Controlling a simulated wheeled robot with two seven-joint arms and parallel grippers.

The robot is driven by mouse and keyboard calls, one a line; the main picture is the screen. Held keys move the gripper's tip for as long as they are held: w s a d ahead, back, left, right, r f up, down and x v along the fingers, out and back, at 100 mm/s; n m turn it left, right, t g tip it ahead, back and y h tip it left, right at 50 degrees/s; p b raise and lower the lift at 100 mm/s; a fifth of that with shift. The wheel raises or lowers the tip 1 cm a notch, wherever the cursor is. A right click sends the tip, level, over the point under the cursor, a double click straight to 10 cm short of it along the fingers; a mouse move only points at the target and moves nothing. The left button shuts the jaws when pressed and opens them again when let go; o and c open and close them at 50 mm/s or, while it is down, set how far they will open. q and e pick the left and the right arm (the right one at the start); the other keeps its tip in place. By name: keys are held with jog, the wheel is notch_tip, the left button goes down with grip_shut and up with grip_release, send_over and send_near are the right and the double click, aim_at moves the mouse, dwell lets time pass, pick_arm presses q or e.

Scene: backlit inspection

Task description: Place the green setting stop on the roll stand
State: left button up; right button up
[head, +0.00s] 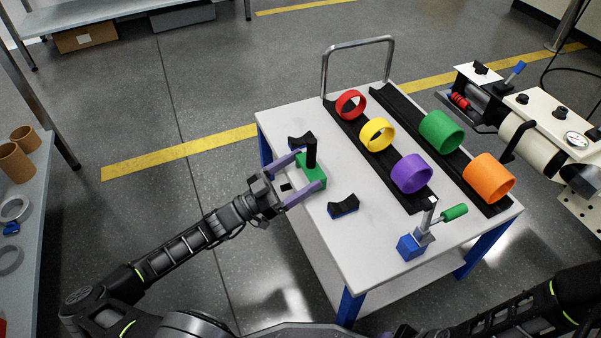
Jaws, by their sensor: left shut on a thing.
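The green setting stop (317,178) is a green block with a black upright post. My left gripper (312,172) has its purple fingers shut on either side of the block. The stop is over the left part of a white-topped stand (291,117) with blue legs, which looks like the roll stand. I cannot tell whether the block touches the top. Two black-and-blue V-shaped rests, one behind (301,141) and one in front (343,207), are on the top near the stop. My right gripper is out of view.
Two black rails hold red (350,104), yellow (377,134), purple (411,173), green (441,131) and orange (488,177) rings. A green-handled clamp on a blue block (411,247) stands at the front corner. A metal hoop (358,44) rises behind. A machine (540,120) is at right.

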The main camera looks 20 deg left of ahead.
pick_arm(q)
jog(key=shift+f, duration=0.15)
jog(key=o, duration=1.4)
jog(key=shift+o, duration=0.7)
jog(key=shift+r, duration=0.2)
jog(key=p+v, duration=0.2)
jog(key=v, duration=1)
jog(key=shift+p, duration=0.3)
